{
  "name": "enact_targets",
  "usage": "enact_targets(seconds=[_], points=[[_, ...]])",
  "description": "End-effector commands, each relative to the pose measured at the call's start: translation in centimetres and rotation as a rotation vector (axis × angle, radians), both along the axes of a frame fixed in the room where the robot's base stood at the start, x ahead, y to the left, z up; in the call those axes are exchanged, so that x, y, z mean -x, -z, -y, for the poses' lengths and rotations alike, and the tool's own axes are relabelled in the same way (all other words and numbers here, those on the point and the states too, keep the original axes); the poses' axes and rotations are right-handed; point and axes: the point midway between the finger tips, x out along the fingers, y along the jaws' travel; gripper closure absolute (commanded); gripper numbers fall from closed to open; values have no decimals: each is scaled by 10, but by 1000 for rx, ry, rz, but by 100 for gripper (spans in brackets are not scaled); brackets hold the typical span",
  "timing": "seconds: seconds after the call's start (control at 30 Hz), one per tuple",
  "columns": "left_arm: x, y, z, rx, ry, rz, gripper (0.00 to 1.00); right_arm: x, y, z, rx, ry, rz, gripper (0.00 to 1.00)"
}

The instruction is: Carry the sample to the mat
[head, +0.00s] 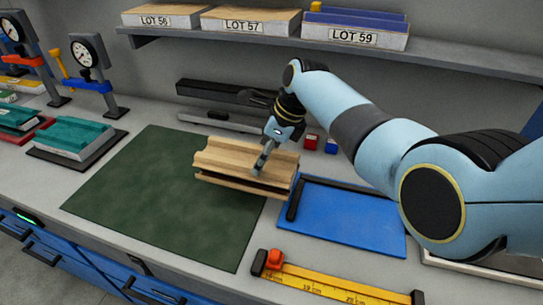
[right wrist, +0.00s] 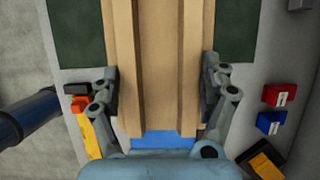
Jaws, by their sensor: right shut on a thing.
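The sample is a tan ribbed panel (head: 240,160), seen in the head view over the right edge of the dark green mat (head: 150,190). My right gripper (head: 262,162) is shut across the panel near its right end. In the right wrist view the panel (right wrist: 155,70) runs lengthwise between the two fingers of the gripper (right wrist: 160,95), with the mat (right wrist: 80,35) beyond on both sides. The panel seems held a little above the mat, with a dark gap under it. My left gripper is not in view.
A blue tray (head: 350,225) with a black edge lies right of the mat. A yellow ruler (head: 330,286) with a red stop lies in front. Dial gauges (head: 88,55) stand at the back left. A shelf with labelled boxes (head: 250,22) runs above. The mat's left part is clear.

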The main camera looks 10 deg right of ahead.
Motion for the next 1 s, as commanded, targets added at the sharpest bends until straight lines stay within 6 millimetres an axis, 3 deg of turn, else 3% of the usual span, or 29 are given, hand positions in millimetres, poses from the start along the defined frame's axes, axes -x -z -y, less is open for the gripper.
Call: enact_targets(seconds=[1.0], points=[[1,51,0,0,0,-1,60,-38,1,-70,-1,-1,4,49]])
